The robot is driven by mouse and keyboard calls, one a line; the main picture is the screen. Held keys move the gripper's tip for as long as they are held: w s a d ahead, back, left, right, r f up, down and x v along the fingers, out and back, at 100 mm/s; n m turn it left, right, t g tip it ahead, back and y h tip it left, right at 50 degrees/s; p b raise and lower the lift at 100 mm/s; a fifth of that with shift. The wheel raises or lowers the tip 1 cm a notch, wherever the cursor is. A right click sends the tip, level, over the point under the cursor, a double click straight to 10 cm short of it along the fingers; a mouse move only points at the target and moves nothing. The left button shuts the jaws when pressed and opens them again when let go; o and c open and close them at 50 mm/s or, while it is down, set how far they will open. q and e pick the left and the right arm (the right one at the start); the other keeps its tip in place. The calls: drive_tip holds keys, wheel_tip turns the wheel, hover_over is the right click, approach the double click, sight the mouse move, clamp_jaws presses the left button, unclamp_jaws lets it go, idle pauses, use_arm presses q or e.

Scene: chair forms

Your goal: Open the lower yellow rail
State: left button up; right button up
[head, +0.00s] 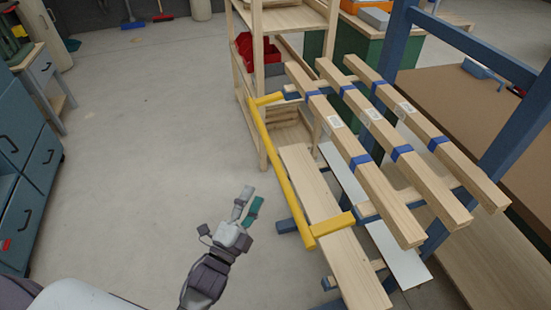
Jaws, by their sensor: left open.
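One yellow rail (279,172) shows in the head view, a long bar with a short yellow arm at each end. It stands out to the left of a blue-framed wooden rack. Its near arm crosses over a light wooden plank (311,185). I cannot tell from here whether another yellow rail is hidden. My left gripper (247,203) is open and empty, to the left of the rail's near half and apart from it in the picture. My right gripper is not in view.
Several wooden beams (365,130) with blue bands lie on the rack right of the rail. A wooden shelf unit (257,75) stands behind. A blue drawer cabinet (35,165) is at the left edge. The grey floor (150,130) between is clear.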

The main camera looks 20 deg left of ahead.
sight(274, 158)
use_arm(q)
drive_tip(key=p+x, duration=0.1)
drive_tip(key=x, duration=1.1)
drive_tip(key=shift+w, duration=0.4)
drive_tip(key=shift+c, duration=0.3)
drive_tip(key=shift+f, duration=0.1)
clamp_jaws()
